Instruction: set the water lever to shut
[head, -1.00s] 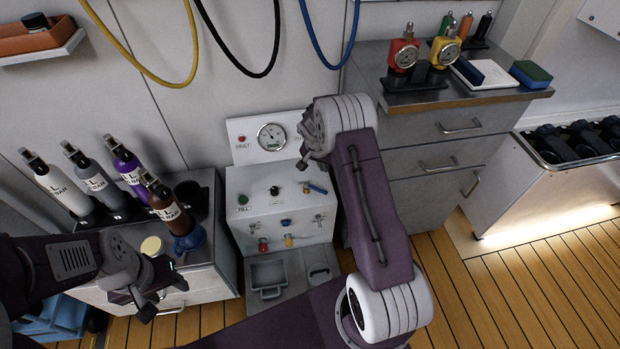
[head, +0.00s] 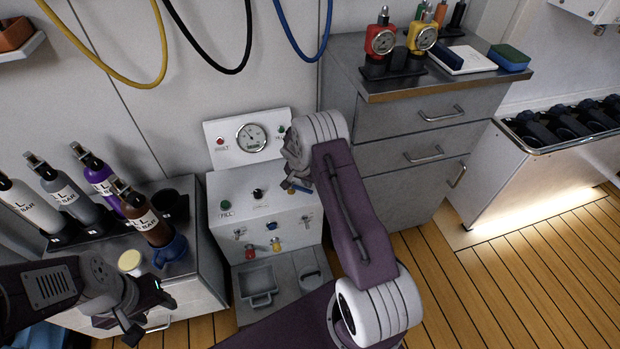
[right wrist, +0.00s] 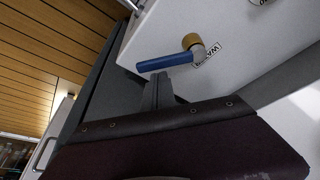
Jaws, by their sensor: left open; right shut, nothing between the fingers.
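The water lever (right wrist: 165,62) has a blue handle and a brass-coloured pivot on the white fill panel (head: 230,187). In the right wrist view the handle points left from the pivot, and a label partly reading "WATER" sits beside it. In the head view the lever (head: 297,187) shows just below my right wrist, partly covered. My right gripper (right wrist: 158,84) is shut and empty, its fingertips close below the handle; I cannot tell whether they touch. My left gripper (head: 145,322) is open and empty, low at the left by the bottle cabinet.
The panel also carries a gauge (head: 251,138), a green button (head: 225,205), a black knob (head: 258,194) and small red and yellow valves. Several bottles and a blue mug (head: 171,250) stand on the left cabinet. A drawer cabinet (head: 405,180) stands close at the right.

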